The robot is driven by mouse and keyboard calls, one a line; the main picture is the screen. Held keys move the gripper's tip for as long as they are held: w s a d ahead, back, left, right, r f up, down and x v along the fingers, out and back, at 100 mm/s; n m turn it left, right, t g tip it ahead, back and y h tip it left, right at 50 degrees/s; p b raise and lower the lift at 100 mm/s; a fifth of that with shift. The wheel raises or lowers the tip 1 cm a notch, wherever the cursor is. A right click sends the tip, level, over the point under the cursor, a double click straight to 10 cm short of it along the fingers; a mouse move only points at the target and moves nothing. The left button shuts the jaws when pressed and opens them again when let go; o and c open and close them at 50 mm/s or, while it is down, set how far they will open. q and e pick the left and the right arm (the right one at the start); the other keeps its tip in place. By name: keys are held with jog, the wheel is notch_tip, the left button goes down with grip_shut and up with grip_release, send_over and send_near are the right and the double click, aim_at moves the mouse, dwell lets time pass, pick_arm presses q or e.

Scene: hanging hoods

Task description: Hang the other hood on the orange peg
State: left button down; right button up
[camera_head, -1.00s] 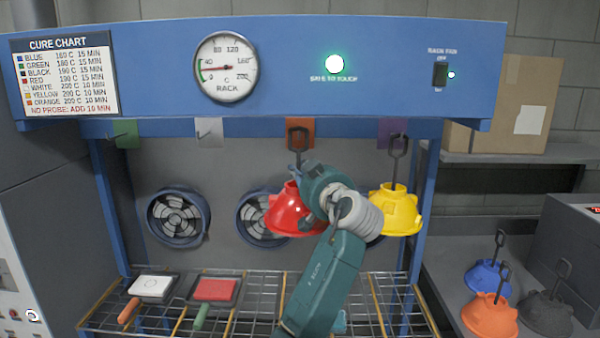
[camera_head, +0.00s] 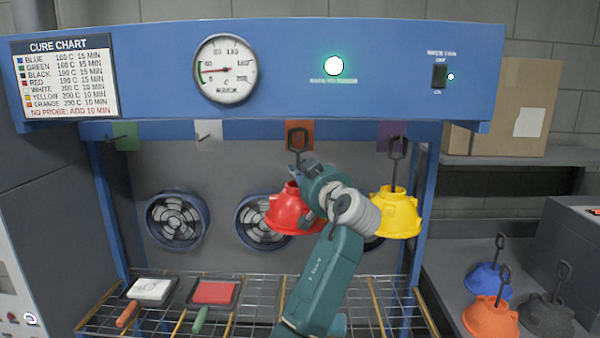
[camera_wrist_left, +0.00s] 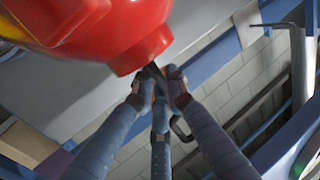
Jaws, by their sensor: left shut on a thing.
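The red hood (camera_head: 284,210) is upright in front of the rack's back panel. Its dark hook loop (camera_head: 297,139) overlaps the orange peg's plate (camera_head: 306,128); I cannot tell whether the loop is around the peg. My left gripper (camera_head: 297,172) is shut on the hook's stem just above the hood. In the left wrist view the red hood (camera_wrist_left: 105,35) fills the upper left, and the gripper fingers (camera_wrist_left: 160,80) close around the dark stem at its neck. The yellow hood (camera_head: 394,212) hangs by its hook at the purple peg (camera_head: 391,130). My right gripper is not in view.
The green peg (camera_head: 124,135) and white peg (camera_head: 208,134) are bare. A wire shelf (camera_head: 255,300) below holds two paint trays with rollers. Blue (camera_head: 486,278), orange (camera_head: 490,317) and black (camera_head: 546,317) hoods stand on the right bench. A green light (camera_head: 334,66) is lit above.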

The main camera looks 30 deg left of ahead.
pick_arm(q)
jog(key=shift+w+a+r+b, duration=0.15)
jog(key=shift+w+a, duration=0.2)
jog(key=shift+w, duration=0.25)
jog(key=shift+w+a+f+b, duration=0.15)
jog(key=shift+w+a, duration=0.2)
jog(key=shift+w, duration=0.2)
jog(key=shift+w+a+r, duration=0.1)
jog(key=shift+f+b, duration=1)
jog(key=shift+f, duration=0.1)
dwell(0.4)
